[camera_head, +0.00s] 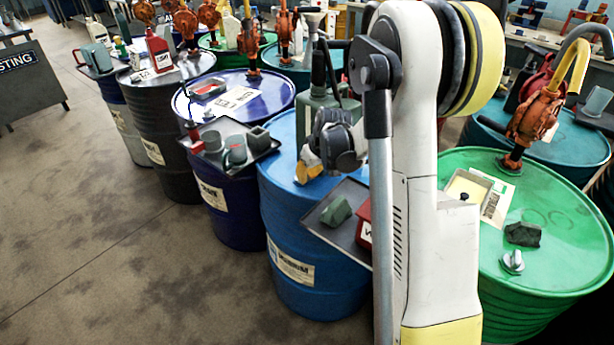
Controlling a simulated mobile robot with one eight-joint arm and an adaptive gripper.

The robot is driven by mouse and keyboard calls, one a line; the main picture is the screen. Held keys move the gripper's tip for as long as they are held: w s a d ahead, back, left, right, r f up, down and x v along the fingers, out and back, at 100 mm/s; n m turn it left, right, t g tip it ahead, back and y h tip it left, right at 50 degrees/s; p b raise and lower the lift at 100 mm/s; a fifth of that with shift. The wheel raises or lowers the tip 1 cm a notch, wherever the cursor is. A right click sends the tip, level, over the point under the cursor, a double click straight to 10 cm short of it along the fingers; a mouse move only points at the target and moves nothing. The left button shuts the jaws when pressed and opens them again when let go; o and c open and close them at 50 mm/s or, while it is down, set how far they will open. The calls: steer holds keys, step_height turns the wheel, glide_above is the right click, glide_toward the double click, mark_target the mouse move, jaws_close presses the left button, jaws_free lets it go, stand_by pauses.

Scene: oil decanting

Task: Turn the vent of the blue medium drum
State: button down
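The blue medium drum (305,240) stands upright in the middle, with a pale label (291,263) on its side that seems to read "MEDIUM". My gripper (306,172) is low over the left part of this drum's top, its yellow end close to or touching the lid. The wrist and arm cover much of the drum top. I cannot make out the vent; it may be hidden at the gripper. Whether the fingers are open or shut around anything is too small to tell.
A tray (316,220) with a green block (337,211) juts from the drum's front edge. A green canister (316,112) stands behind the gripper. A dark blue drum (230,195) is left, a green drum (550,225) with a grey knob (512,262) right. Open floor lies front left.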

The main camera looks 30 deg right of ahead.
steer(key=c, duration=1.4)
jaws_free()
